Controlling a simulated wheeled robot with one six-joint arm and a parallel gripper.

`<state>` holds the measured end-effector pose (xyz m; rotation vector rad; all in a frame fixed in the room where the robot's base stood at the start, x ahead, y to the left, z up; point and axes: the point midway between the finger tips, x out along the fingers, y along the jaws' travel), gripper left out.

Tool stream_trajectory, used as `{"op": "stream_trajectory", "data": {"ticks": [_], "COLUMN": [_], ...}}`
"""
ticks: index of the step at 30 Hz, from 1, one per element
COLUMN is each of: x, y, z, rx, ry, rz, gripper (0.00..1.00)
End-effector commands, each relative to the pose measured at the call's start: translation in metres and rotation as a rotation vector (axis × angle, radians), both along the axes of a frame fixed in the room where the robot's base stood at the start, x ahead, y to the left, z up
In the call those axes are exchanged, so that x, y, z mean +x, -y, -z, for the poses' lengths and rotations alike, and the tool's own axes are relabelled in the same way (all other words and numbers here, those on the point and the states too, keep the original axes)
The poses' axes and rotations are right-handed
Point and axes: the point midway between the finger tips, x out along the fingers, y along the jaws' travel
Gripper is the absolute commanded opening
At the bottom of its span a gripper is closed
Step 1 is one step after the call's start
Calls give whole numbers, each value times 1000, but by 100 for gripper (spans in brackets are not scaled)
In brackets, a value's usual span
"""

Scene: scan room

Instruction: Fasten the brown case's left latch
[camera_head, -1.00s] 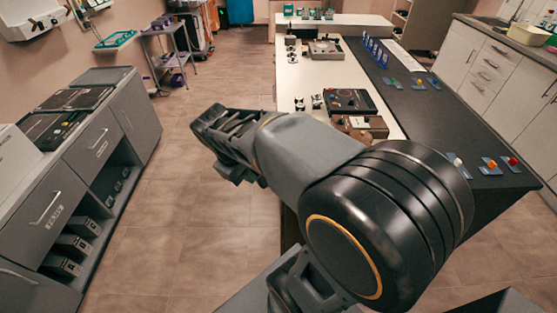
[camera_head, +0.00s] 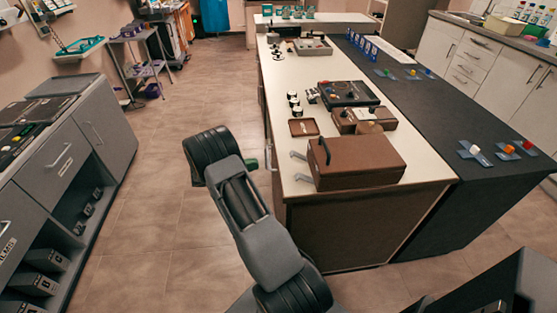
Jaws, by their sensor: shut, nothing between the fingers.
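The brown case (camera_head: 360,165) sits closed at the near end of the white counter top. A black handle (camera_head: 325,150) stands on its left side in the picture. Two pale grey latch levers stick out from that side, away from the case wall: the farther one (camera_head: 298,155) and the nearer one (camera_head: 303,178). Both look unfastened. My arm rises from the bottom of the picture, left of the counter and apart from the case. My gripper's fingers are not visible.
Behind the case on the white counter (camera_head: 292,108) are a smaller brown box (camera_head: 362,119), a brown tray (camera_head: 303,127) and a black device (camera_head: 348,93). The dark counter (camera_head: 440,130) runs along the right. Grey cabinets (camera_head: 60,165) stand at the left. The floor between is clear.

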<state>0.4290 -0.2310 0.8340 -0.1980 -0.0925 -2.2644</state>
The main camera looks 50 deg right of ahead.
Motion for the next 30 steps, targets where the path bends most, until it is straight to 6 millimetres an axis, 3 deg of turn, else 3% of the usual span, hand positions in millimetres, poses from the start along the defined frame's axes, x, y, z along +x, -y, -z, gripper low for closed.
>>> {"op": "stream_trajectory", "data": {"ticks": [14,30], "x": [-6,-54], "y": [8,65], "z": [-2,-15], "rx": [0,0], "ry": [-2,-1], "rz": [3,1], "gripper": [0,0]}}
